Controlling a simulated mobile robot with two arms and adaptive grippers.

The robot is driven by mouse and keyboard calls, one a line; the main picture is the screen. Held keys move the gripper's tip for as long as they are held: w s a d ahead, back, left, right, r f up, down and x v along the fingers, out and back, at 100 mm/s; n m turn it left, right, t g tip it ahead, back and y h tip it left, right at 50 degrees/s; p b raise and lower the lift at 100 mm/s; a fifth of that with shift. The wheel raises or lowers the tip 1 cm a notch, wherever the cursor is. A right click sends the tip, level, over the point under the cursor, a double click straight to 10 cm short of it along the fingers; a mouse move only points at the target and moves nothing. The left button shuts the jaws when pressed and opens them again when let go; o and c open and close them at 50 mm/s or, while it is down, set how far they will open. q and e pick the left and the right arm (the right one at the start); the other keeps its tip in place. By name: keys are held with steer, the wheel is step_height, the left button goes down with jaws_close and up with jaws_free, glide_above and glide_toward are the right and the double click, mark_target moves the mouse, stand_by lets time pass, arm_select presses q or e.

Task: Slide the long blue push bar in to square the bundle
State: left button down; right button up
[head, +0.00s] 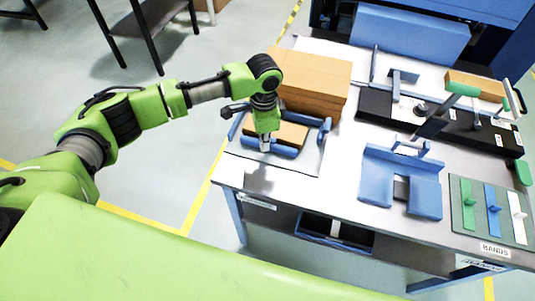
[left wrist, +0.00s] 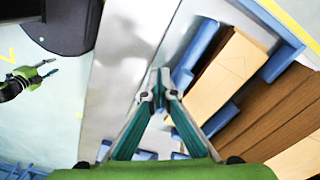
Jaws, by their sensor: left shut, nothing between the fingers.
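The bundle is a flat stack of brown kraft sheets (head: 290,133) in a jig on the grey table. The long blue push bar (head: 284,151) lies along its front side, and also shows in the left wrist view (left wrist: 218,121). My left gripper (head: 265,147) points down at this bar, shut and empty. In the left wrist view its fingertips (left wrist: 160,92) meet just beside the bar; I cannot tell whether they touch it. My right gripper (left wrist: 45,68) shows small at the left of the left wrist view, with its fingers apart, away from the table.
A tall brown stack (head: 312,80) stands just behind the bundle. A short blue bar (head: 324,131) is at the jig's right. Further right are a blue U-shaped block (head: 400,182), a black strapping device (head: 435,120) and a bands board (head: 490,210). The table front near the jig is clear.

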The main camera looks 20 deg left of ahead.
arm_select(q)
steer(key=shift+w+d+b, duration=0.15)
steer(key=shift+w+b, duration=0.95)
steer(key=shift+w, duration=1.75)
steer(key=shift+s+r+p, duration=0.15)
steer(key=shift+p, duration=0.25)
steer(key=s+p, duration=0.2)
steer(key=p, duration=0.1)
steer(key=shift+s, duration=0.3)
steer(key=s+p, duration=0.4)
steer(key=shift+p, duration=0.3)
steer(key=shift+s+p, duration=0.4)
steer(key=shift+s, duration=0.15)
step_height(320, 180, up, 7)
steer(key=p, duration=0.7)
steer(key=shift+p, duration=0.35)
